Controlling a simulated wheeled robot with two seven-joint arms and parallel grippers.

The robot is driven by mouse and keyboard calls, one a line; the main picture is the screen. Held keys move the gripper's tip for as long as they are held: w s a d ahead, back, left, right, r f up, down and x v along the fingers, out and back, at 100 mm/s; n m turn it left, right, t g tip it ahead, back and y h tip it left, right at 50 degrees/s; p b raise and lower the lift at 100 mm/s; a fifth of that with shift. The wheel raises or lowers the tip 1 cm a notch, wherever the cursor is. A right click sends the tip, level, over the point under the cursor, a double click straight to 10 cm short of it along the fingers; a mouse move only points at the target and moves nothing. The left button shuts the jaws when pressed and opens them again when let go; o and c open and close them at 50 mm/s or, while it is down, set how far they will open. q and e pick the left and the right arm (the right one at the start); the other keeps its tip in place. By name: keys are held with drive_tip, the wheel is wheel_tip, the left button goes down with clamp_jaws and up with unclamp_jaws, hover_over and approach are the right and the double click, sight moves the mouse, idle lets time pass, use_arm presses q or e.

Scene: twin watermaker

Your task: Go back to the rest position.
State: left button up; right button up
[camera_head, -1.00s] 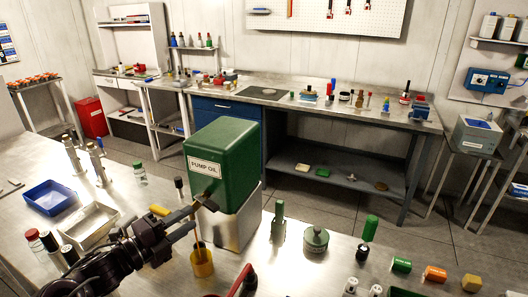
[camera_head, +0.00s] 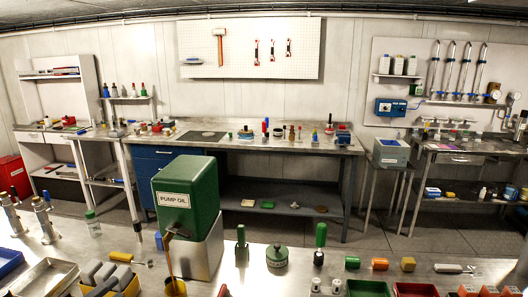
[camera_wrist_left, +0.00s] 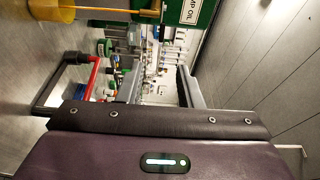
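My left gripper (camera_wrist_left: 160,82) shows in the left wrist view with its two dark fingers apart and nothing between them. I cannot make it out in the head view. The green pump oil tank (camera_head: 186,190) stands on a metal block on the near bench. An orange-yellow stream (camera_head: 169,261) runs from its tap (camera_head: 172,233) down to a yellow cup (camera_head: 175,289). The cup (camera_wrist_left: 52,10) and the stream (camera_wrist_left: 105,11) also show in the left wrist view, apart from the fingers. My right gripper is in neither view.
A green-handled tool (camera_head: 242,245), a round green pot (camera_head: 277,257) and small bins stand along the near bench. The back bench (camera_head: 290,143) is beyond an open floor strip.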

use_arm(q)
drive_tip(key=s+d+f+n+g+y, duration=0.2)
drive_tip(key=s+f+n+g+y, duration=0.15)
drive_tip(key=f+n, duration=0.3)
drive_tip(key=s+d+f+n+g+y, duration=0.2)
drive_tip(key=f+n+y, duration=0.35)
drive_tip(key=n, duration=0.25)
drive_tip(key=s+d+f+n+g+h, duration=0.25)
drive_tip(key=s+d+n+g, duration=0.4)
drive_tip(key=s+d, duration=0.35)
drive_tip(key=s+a+f+g, duration=0.1)
drive_tip(key=s+f, duration=0.1)
drive_tip(key=f, duration=1.4)
drive_tip(key=s+f+g, duration=0.1)
drive_tip(key=s+f, duration=0.1)
drive_tip(key=f, duration=1.5)
drive_tip(key=s+a+f, duration=0.2)
drive_tip(key=s+f, duration=0.6)
drive_tip(key=s, duration=0.1)
drive_tip(key=s+a+f+g+b, duration=0.1)
drive_tip(key=s+f, duration=0.8)
drive_tip(key=shift+s+a+m+y, duration=0.35)
drive_tip(key=shift+s+a+m, duration=0.05)
